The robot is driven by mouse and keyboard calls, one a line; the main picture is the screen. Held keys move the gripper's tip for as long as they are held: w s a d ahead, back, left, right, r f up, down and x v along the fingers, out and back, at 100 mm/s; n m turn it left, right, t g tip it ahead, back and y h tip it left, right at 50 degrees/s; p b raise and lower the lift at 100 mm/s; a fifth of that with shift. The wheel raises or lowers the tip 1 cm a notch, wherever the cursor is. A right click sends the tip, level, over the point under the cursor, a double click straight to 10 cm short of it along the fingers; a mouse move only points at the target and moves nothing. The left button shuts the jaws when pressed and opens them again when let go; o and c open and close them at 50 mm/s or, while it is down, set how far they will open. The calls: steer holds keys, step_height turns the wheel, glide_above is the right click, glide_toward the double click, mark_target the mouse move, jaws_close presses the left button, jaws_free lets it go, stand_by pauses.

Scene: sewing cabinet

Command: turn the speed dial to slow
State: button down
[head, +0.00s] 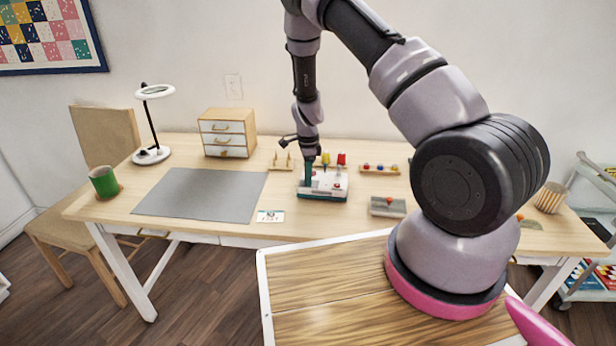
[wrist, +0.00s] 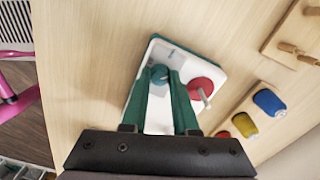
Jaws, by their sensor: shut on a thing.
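The small sewing machine (head: 326,186) is white with a teal base and stands on the table. It also shows from above in the wrist view (wrist: 215,72). A red wheel with a metal pin (wrist: 206,86) sits just right of the fingers. In the head view my gripper (head: 308,177) stands at the machine's left part.
Blue (wrist: 270,102) and yellow (wrist: 245,124) spools stand close beside the machine. A grey mat (head: 200,194) and a small card (head: 270,216) lie to its left. A drawer box (head: 228,133) and a lamp (head: 152,153) stand behind the mat.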

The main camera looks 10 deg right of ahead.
steer(key=n, duration=0.4)
steer(key=shift+n, duration=0.4)
steer(key=n, duration=0.3)
steer(key=shift+n, duration=0.3)
steer(key=n, duration=1.3)
steer(key=shift+n, duration=0.3)
steer(key=n, duration=0.4)
steer(key=shift+n, duration=0.4)
